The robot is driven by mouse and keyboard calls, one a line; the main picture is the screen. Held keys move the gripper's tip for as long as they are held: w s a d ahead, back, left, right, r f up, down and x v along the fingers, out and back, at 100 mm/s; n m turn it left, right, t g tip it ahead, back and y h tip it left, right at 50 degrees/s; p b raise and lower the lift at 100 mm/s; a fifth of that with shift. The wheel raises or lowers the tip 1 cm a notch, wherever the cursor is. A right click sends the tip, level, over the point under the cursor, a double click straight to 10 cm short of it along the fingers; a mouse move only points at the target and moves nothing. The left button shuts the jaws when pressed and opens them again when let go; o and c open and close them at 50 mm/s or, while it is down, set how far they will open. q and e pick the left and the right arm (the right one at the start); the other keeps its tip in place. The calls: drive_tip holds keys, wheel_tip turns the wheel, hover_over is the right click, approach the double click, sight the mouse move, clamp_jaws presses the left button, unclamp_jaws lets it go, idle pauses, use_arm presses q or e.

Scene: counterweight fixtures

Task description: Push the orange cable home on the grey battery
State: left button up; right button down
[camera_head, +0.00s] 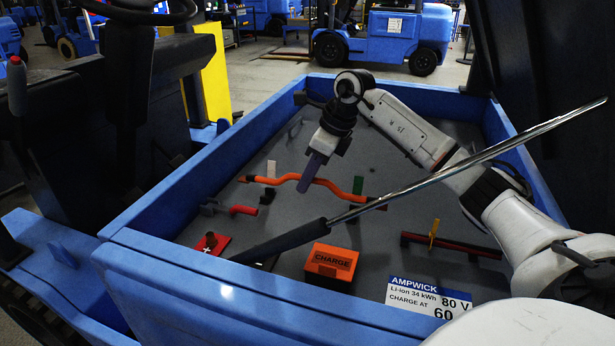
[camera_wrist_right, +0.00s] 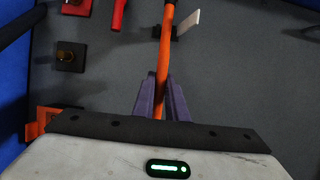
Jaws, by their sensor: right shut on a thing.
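The grey battery (camera_head: 370,240) lies inside a blue tub, its flat grey top facing up. The orange cable (camera_head: 345,191) runs across it in a wavy line, with a dark end (camera_head: 245,179) at the left and its right end near a black block. My right gripper (camera_head: 306,183) reaches down from above, its purple fingers shut on the cable left of its middle. In the wrist view the orange cable (camera_wrist_right: 165,50) passes between the purple fingers (camera_wrist_right: 161,103). Whether its ends are seated cannot be told. My left gripper is not in view.
A slanting gas strut (camera_head: 450,163) crosses in front of the battery. An orange CHARGE box (camera_head: 331,264), a red plate with a post (camera_head: 209,243), a red cable stub (camera_head: 243,210) and a red bar with a yellow clip (camera_head: 455,244) sit on top. Blue walls (camera_head: 180,195) enclose it.

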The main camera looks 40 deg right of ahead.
drive_tip(key=shift+f, duration=0.1)
idle(0.3)
drive_tip(key=shift+f, duration=0.15)
drive_tip(key=shift+f+b, duration=0.75)
drive_tip(key=shift+f, duration=0.2)
drive_tip(key=shift+f+b, duration=0.35)
drive_tip(key=shift+f, duration=0.55)
idle(0.5)
drive_tip(key=c, duration=1.7)
unclamp_jaws()
